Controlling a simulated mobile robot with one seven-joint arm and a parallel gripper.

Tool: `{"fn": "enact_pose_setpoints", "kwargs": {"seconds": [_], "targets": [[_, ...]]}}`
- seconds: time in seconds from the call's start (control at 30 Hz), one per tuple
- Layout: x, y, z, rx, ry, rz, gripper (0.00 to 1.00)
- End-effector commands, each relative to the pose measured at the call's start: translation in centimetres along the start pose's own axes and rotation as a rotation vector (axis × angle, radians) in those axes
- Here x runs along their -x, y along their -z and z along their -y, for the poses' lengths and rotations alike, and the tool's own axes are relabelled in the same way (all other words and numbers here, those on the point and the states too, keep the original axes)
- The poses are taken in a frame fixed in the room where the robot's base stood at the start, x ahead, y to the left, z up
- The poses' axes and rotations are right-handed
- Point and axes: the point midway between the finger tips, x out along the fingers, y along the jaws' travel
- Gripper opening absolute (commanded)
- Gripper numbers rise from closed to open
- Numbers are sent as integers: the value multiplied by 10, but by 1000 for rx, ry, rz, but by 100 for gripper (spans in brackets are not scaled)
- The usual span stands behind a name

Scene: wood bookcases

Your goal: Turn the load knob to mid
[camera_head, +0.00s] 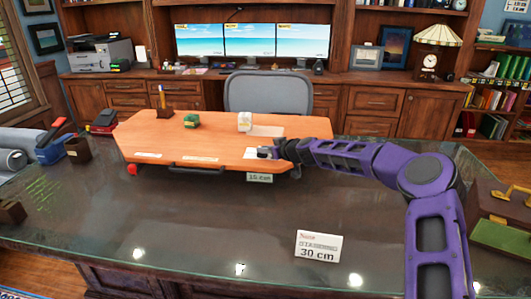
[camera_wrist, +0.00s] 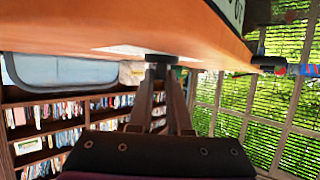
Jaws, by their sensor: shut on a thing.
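An orange wooden board (camera_head: 205,143) sits on the glass-topped desk, with white label patches on it. My gripper (camera_head: 273,152) is at the board's right front part, over a white patch (camera_head: 252,154). In the wrist view the board (camera_wrist: 215,30) fills the top, and my gripper's fingers (camera_wrist: 161,72) reach up to it. They are shut on a small dark knob (camera_wrist: 160,58) beside a white patch. The fingers hide most of the knob, and I cannot read its setting or label.
A "30 cm" card (camera_head: 318,246) stands on the desk. The front of the desk is largely clear.

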Motion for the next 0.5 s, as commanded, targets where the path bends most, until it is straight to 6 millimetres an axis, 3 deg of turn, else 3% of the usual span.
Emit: {"fn": "enact_pose_setpoints", "kwargs": {"seconds": [0.5], "targets": [[0, 9, 12, -166, -417, 0, 0]]}}
